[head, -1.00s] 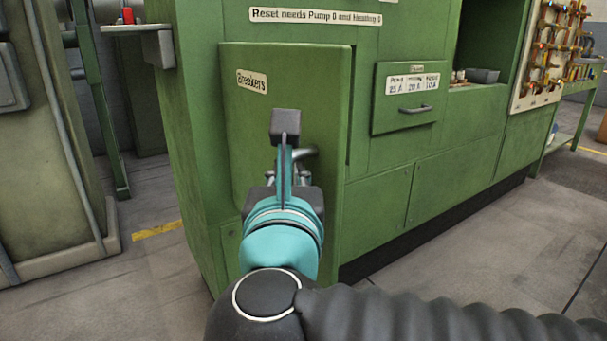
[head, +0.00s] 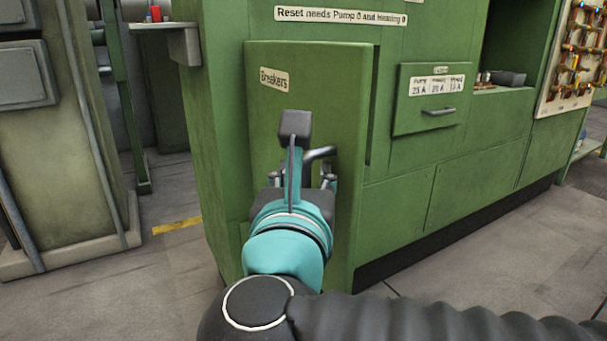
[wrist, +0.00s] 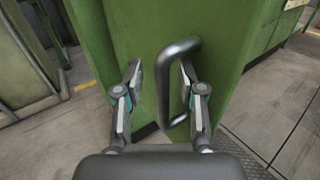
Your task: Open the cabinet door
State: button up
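The cabinet door (head: 325,90) is a green panel marked "Breakers", low on the left of a green cabinet. Its right edge stands out from the cabinet front with a narrow dark gap beside it, so it looks slightly ajar. Its grey bar handle (wrist: 169,85) also shows partly in the head view (head: 322,152), behind my gripper. My gripper (wrist: 160,74) is open at the handle in the wrist view. The handle's bar lies between the two fingers, close to the right one, with clear space to the left one. In the head view the wrist hides the fingertips.
A drawer (head: 432,98) with its own handle is right of the door. A grey-green cabinet (head: 65,130) stands at left. Floor (head: 150,275) is clear in front.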

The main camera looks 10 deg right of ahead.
jog(key=shift+s+r, duration=0.1)
jog(key=shift+s+a, duration=0.35)
jog(key=shift+s, duration=0.3)
jog(key=shift+v, duration=2.9)
jog(key=shift+d, duration=0.1)
